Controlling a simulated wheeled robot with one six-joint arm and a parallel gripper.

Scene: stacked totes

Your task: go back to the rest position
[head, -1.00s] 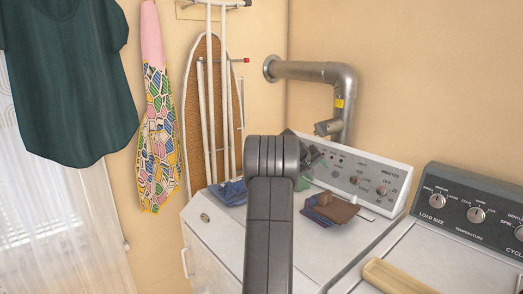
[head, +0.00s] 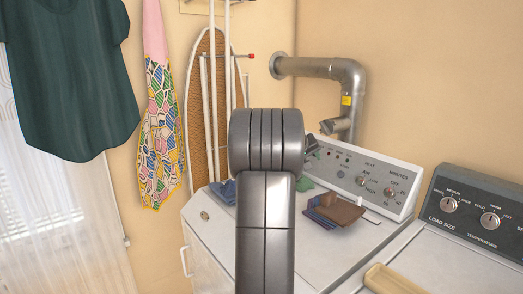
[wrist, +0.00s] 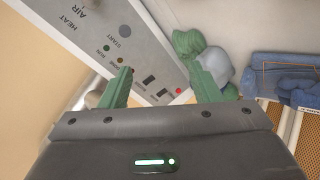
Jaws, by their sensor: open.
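My gripper (wrist: 161,78) shows in the wrist view with two green fingers spread apart and nothing between them. Beyond the fingers is the slanted control panel (wrist: 130,45) of the white dryer. In the head view my arm stands upright in the middle, in front of the dryer (head: 214,225), and hides most of the gripper.
A brown and blue folded cloth (head: 338,211), a blue cloth (head: 224,192) and a green cloth (head: 305,183) lie on the dryer. A metal duct (head: 352,78) rises behind it. A washer (head: 470,215) stands at right; an ironing board (head: 200,100) hangs behind.

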